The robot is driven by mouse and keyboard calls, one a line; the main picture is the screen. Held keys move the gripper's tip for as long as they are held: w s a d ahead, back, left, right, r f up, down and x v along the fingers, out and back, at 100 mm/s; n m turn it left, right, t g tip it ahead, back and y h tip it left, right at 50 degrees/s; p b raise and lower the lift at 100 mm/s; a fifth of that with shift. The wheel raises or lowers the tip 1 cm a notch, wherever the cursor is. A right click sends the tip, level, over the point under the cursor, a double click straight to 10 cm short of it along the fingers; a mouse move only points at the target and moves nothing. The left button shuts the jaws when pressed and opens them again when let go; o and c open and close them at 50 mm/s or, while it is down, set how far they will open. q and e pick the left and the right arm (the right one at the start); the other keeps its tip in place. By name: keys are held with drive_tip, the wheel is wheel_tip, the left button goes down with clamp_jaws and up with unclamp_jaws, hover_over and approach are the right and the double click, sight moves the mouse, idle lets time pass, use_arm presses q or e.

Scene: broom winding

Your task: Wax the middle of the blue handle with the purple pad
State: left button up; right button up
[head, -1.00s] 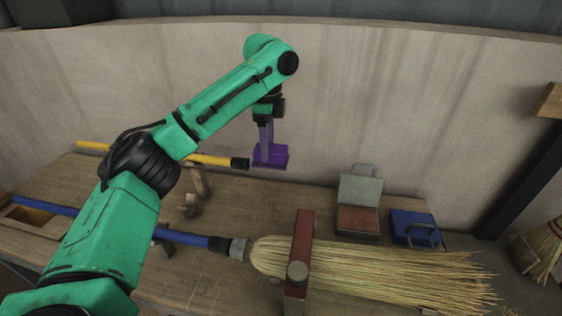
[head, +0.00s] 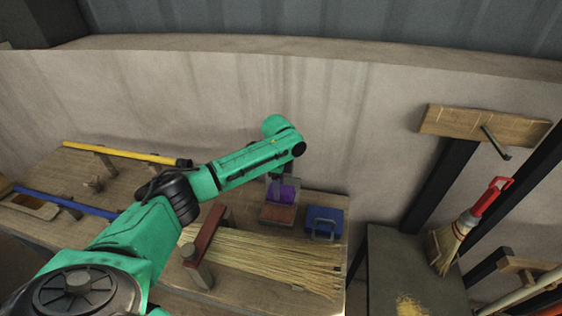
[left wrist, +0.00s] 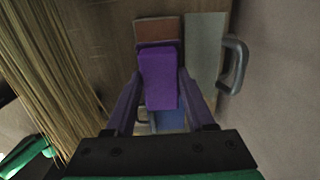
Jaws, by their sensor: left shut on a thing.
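My left gripper (head: 279,180) is shut on the purple pad (head: 287,194). It holds the pad over or at the open tin of red-brown wax (head: 277,213) on the bench. In the left wrist view the pad (left wrist: 158,75) sits between the two fingers and overlaps the near part of the wax (left wrist: 158,31); I cannot tell whether they touch. The blue handle (head: 66,203) of the broom lies along the bench at the left, partly hidden by my left arm. The straw bristles (head: 270,262) extend right from the red clamp (head: 205,237). My right gripper is out of view.
A blue box (head: 325,222) is right of the tin. A yellow handle (head: 125,153) lies behind the blue one. A red-handled brush (head: 465,225) stands farther right. The wall rises behind the bench.

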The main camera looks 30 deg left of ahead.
use_arm(q)
drive_tip(key=shift+s+d+f, duration=0.1)
drive_tip(key=shift+d+f, duration=0.05)
drive_tip(key=shift+f, duration=0.1)
drive_tip(key=a+f+b, duration=0.2)
drive_tip(key=f+b, duration=0.1)
drive_tip(key=shift+s, duration=0.15)
drive_tip(key=f+b, duration=0.3)
drive_tip(key=shift+d, duration=0.4)
drive_tip(key=shift+f+b, duration=0.1)
drive_tip(key=shift+b, duration=0.35)
drive_tip(key=shift+a, duration=0.1)
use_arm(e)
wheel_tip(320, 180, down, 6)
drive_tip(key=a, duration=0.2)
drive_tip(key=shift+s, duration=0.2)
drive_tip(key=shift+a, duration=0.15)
use_arm(q)
drive_tip(key=shift+f, duration=0.1)
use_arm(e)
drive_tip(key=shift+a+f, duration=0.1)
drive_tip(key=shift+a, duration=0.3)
